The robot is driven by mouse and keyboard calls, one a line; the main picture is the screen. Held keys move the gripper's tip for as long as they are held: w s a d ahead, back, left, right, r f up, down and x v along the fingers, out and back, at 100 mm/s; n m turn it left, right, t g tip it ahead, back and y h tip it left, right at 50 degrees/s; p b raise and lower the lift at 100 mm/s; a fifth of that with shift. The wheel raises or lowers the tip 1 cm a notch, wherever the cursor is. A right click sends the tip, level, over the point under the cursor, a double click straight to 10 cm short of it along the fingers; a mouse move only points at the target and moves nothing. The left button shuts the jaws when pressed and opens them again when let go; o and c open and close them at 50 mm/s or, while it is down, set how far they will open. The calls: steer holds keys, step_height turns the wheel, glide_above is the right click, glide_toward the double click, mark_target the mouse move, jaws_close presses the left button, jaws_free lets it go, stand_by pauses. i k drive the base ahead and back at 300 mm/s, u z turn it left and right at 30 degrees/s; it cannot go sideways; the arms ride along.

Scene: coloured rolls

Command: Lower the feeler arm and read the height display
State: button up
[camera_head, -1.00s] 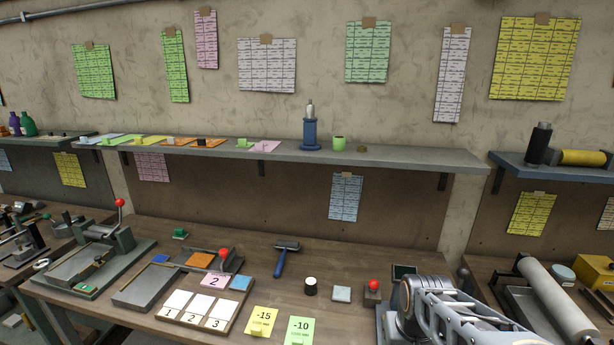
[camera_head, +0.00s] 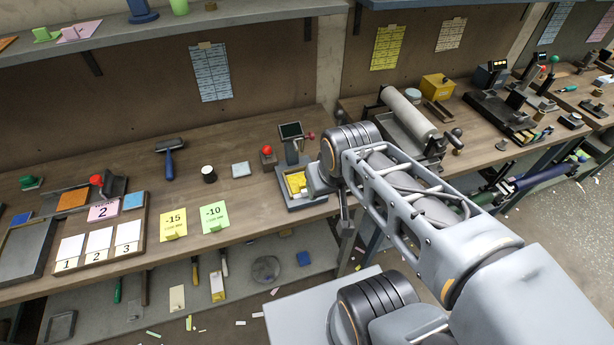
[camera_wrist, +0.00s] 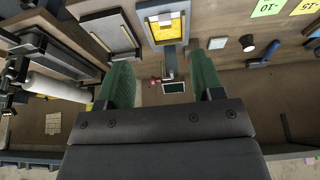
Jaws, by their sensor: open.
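The height gauge has a dark display (camera_head: 291,130) on a grey post, above a grey tray (camera_head: 309,200) holding a yellow piece (camera_head: 297,182). A small red knob (camera_head: 311,136) sticks out at the post's right side. In the wrist view, the display (camera_wrist: 173,87) looks blank and its post lies between my fingers in the picture. The tray rim (camera_wrist: 183,38) and the yellow piece (camera_wrist: 168,27) are above it. My gripper (camera_wrist: 163,76) is open and empty, with green fingers spread apart. My arm partly covers the gauge's right side in the head view. I cannot make out a reading.
A red ball knob on a block (camera_head: 267,155) stands just left of the gauge. A large pale roller machine (camera_head: 408,115) stands on the right bench.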

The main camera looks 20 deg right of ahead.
mark_target(311, 136)
steer(key=u, duration=0.3)
steer(key=k, duration=0.75)
steer(key=z, duration=0.5)
steer(key=i, duration=1.05)
steer(key=u, duration=0.6)
